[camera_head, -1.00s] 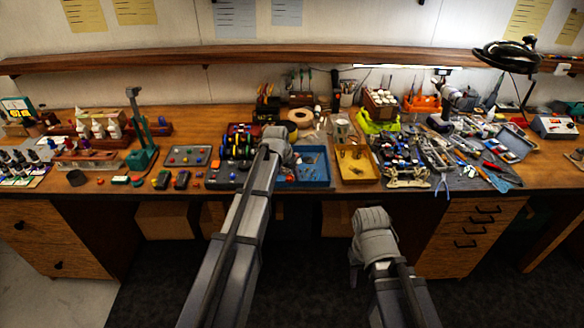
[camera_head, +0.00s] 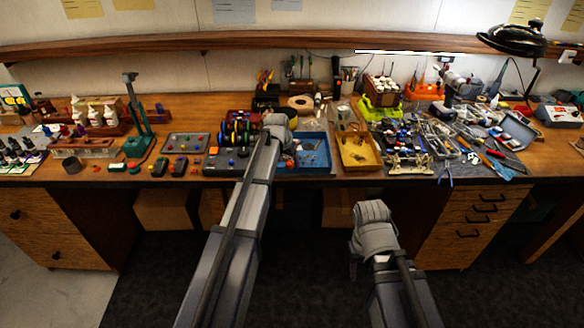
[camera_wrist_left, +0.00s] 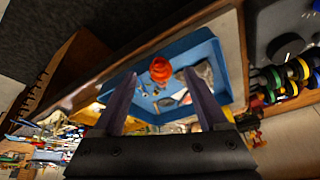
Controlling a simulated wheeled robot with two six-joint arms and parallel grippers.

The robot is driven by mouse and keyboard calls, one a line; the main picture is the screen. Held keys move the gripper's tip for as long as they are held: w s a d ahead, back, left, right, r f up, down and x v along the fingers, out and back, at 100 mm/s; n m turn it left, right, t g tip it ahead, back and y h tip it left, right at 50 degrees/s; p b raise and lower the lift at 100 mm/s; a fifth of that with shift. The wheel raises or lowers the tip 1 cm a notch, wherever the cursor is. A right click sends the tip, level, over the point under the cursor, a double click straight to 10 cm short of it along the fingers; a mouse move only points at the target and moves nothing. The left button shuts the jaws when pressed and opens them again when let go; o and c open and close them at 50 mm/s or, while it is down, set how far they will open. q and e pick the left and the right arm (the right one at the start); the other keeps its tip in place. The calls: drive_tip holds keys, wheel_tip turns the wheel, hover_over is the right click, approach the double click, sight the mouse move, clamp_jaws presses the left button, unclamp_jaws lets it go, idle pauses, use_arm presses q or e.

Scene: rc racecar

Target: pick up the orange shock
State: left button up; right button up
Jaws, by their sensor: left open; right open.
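An orange-red round-ended part, which looks like the orange shock (camera_wrist_left: 160,69), shows in the left wrist view at the near edge of the blue tray (camera_wrist_left: 205,40). My left gripper (camera_wrist_left: 159,84) is open, with its two fingers on either side of that part in the picture and nothing held. I cannot tell how far above the part they are. In the head view the blue tray (camera_head: 318,140) lies just right of my left gripper (camera_head: 282,130), whose fingers are mostly hidden by its own arm. My right gripper (camera_head: 356,262) is open and hangs in front of the bench.
A yellow tray (camera_head: 357,164) stands right of the blue one. Wheels or spools in several colours (camera_head: 236,135) stand to the left. Tools and parts crowd the right side of the bench (camera_head: 108,185). A lamp (camera_head: 510,40) stands at the back right.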

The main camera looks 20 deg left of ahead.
sight(289, 163)
use_arm(q)
drive_tip(key=b+x, duration=0.2)
drive_tip(key=x, duration=0.1)
drive_tip(key=shift+r, duration=0.1)
drive_tip(key=shift+c, duration=0.3)
clamp_jaws()
